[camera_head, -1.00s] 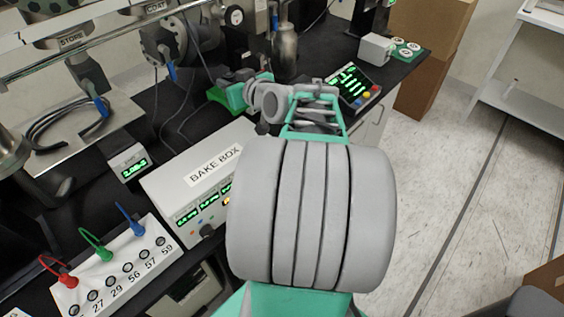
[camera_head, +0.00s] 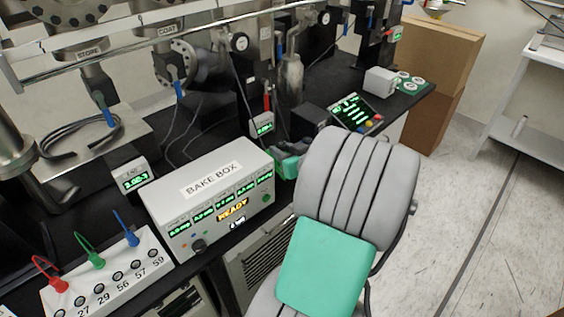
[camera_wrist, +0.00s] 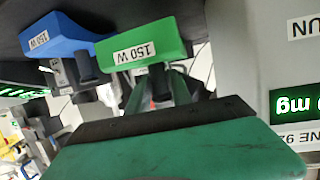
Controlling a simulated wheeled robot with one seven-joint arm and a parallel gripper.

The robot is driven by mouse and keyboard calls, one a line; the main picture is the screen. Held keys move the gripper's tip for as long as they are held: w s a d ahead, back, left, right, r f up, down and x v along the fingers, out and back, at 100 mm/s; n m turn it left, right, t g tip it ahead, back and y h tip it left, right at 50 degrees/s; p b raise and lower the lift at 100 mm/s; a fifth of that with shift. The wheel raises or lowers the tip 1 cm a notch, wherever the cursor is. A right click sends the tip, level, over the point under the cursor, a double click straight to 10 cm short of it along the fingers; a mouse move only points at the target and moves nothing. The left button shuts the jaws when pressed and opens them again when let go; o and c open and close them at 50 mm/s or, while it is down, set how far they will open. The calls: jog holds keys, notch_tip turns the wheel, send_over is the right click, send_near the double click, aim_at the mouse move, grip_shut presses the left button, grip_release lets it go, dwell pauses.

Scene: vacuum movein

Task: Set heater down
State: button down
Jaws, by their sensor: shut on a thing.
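A green block labelled 150 W (camera_wrist: 145,46), which looks like the heater, is straight ahead of my gripper (camera_wrist: 160,88) in the wrist view. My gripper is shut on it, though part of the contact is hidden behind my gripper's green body. A blue block labelled 150 W (camera_wrist: 62,34) is just left of it, with a metal part below. In the head view, my gripper (camera_head: 287,163) shows only partly, low beside the right end of the bake box. My own arm hides most of it, and the blue block is hidden there.
The bake box (camera_head: 212,185) reads READY and stands near the bench's front edge. A white socket strip (camera_head: 105,275) with red, green and blue plugs is to its left. A small display (camera_head: 262,124) and a control panel (camera_head: 355,113) are behind. Cardboard boxes (camera_head: 440,60) stand at right.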

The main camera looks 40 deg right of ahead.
jog(key=shift+f, duration=2.35)
jog(key=c, duration=1.1)
grip_release()
jog(key=shift+c, duration=0.2)
jog(key=shift+s+r, duration=0.1)
jog(key=shift+r, duration=0.15)
jog(key=b+v, duration=0.1)
jog(key=v, duration=1)
jog(key=shift+s+b, duration=0.3)
jog(key=shift+s, duration=0.1)
